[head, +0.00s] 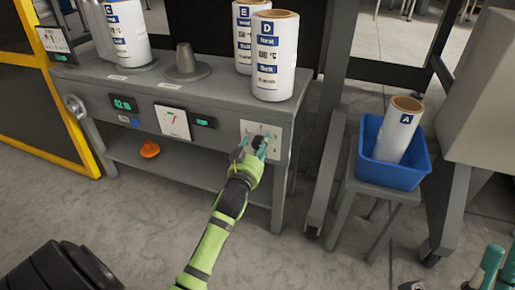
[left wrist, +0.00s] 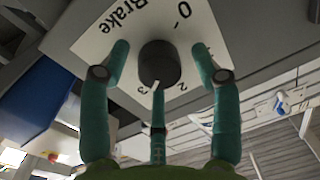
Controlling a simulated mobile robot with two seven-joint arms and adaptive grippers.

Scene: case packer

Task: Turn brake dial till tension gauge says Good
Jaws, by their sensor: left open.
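The black brake dial (left wrist: 159,63) sits on a white plate (left wrist: 105,28) printed "Brake" with numbers around it. A pale mark on the dial's rim is between 2 and 3, closer to 3. In the head view the plate (head: 273,135) is at the right end of the machine's front. My left gripper (head: 256,145) is open, its teal fingers spread around the dial; contact is unclear. The tension gauge is probably the white dial face (head: 173,122) mid-front; its needle's reading is too small to tell. My right gripper (head: 502,256) shows only partly at the lower right corner.
Printed rolls (head: 274,60) and a grey cone (head: 186,64) stand on the machine top. Green displays (head: 123,103) flank the gauge. An orange object (head: 149,149) is on the lower shelf. A blue bin (head: 392,172) with roll A (head: 397,133) stands on a stool at right.

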